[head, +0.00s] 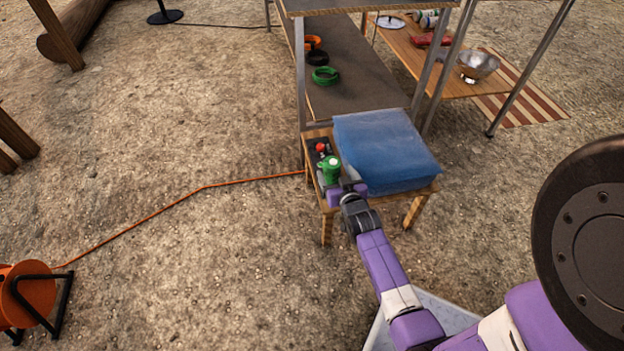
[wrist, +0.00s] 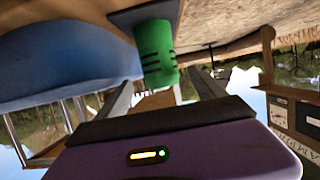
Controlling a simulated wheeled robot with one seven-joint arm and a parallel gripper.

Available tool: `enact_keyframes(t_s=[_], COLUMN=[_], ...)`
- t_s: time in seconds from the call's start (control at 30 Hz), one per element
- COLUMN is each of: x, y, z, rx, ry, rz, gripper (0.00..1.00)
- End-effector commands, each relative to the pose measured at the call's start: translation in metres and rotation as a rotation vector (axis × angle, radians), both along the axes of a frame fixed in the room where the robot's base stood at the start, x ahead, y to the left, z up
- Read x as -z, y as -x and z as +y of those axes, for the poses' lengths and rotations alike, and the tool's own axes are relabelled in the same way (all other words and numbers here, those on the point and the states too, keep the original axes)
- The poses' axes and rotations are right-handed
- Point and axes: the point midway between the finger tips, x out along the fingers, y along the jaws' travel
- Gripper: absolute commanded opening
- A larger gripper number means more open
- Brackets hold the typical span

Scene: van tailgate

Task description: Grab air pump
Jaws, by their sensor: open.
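The air pump appears to be the green cylindrical thing (head: 331,168) standing near the left edge of a small wooden table (head: 327,211). It also shows in the wrist view (wrist: 157,55), where the picture looks upside down and the pump hangs from the top centre with dark slots on its side. My gripper (head: 345,188) is at the near side of the pump in the head view. In the wrist view my gripper (wrist: 163,90) is open, its two fingers spread, with the pump's end lined up between them. I cannot tell whether either finger touches it.
A large blue box-like thing (head: 385,150) fills the table right beside the pump. A dark item with a red knob (head: 321,147) stands behind it. An orange cable (head: 205,187) runs to the table from an orange reel (head: 27,290). Open ground lies left.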

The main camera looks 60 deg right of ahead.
Motion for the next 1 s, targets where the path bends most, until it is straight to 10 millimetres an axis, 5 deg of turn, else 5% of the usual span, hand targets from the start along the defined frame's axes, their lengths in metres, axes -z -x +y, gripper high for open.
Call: enact_keyframes(t_s=[0.67, 1.0], x=[0.027, 0.026], y=[-0.045, -0.049], z=[-0.055, -0.058], rx=[0.002, 0.002], ry=[0.003, 0.0], rz=[0.0, 0.0], gripper=[0.79, 0.77])
